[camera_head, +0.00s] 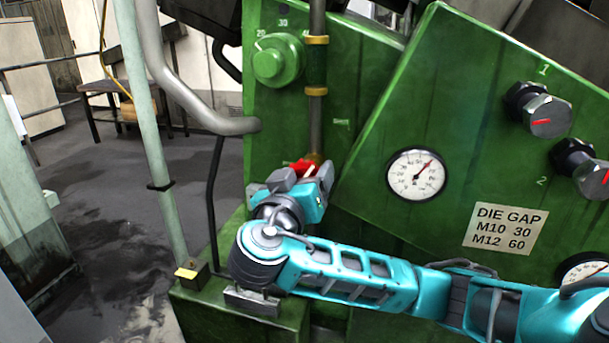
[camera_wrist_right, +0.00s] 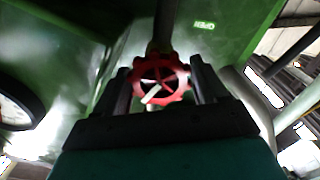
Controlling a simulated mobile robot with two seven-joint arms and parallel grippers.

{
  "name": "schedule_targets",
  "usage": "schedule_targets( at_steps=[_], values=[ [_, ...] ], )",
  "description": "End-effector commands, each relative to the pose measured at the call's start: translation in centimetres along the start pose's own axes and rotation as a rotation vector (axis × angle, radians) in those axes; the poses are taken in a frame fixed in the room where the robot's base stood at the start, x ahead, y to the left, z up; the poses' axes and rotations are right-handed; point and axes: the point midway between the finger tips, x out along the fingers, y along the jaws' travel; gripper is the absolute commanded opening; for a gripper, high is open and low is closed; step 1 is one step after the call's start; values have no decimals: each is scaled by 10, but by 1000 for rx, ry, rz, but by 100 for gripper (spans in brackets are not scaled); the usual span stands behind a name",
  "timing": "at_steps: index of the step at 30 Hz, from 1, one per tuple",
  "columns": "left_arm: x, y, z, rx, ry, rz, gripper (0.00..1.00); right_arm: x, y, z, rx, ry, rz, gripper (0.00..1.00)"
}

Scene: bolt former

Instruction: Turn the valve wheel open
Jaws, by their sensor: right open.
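The red valve wheel (camera_head: 301,165) shows in the head view just beyond my right gripper (camera_head: 306,178), which hides most of it. In the right wrist view the whole spoked valve wheel (camera_wrist_right: 160,79) shows, with a pale bar or handle across its lower part. It sits on a vertical pipe (camera_head: 317,105) on the green machine. My right gripper (camera_wrist_right: 162,85) is open, with one finger on each side of the wheel in the wrist view. I cannot tell whether the fingers touch the rim. My left gripper is not in view.
A round gauge (camera_head: 416,175) and a "DIE GAP" label (camera_head: 505,228) are on the green panel right of the wheel. A green dial (camera_head: 278,60) is above. A grey bent pipe (camera_head: 185,92) and a pale post (camera_head: 152,140) stand at left.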

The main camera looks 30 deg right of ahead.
Motion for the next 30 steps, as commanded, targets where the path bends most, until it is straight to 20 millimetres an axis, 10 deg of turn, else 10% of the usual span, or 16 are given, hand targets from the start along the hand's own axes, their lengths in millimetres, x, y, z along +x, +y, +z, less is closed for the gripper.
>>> schedule_targets(
  at_steps=[15,30],
  values=[
    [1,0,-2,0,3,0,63,0,0,0,0,1,0,34],
    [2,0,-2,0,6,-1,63,0,1,-1,-85,2,3,34]
  ],
)
